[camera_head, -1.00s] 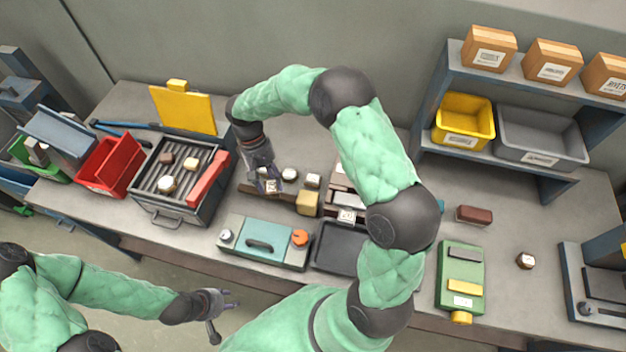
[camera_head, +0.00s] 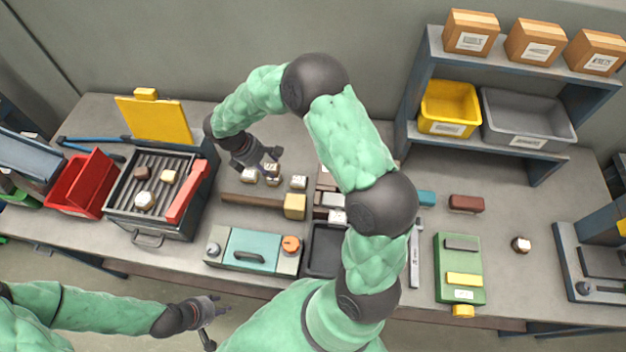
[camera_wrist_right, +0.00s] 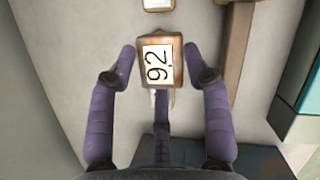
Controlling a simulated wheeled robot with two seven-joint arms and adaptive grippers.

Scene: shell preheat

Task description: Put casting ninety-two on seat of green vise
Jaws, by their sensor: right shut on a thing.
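Casting ninety-two (camera_wrist_right: 176,70), a small brown block with a white "92" label, is between the fingertips of my right gripper (camera_wrist_right: 160,68). In the head view, my right gripper (camera_head: 268,166) is just above a row of small castings behind the wooden-handled mallet. The green vise (camera_head: 470,293) lies at the right of the bench, with a grey bar, a yellow bar and a yellow knob at its front. I see no casting on it. My left gripper (camera_head: 208,318) is open and empty in front of the bench.
A grill box (camera_head: 140,222) with several pieces and a raised yellow lid stands left, beside a red bin (camera_head: 82,183). A teal case (camera_head: 252,250) and dark tray (camera_head: 326,262) lie in front. Right of my arm are a red-brown block (camera_head: 466,203), another casting (camera_head: 521,244) and a shelf (camera_head: 480,145).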

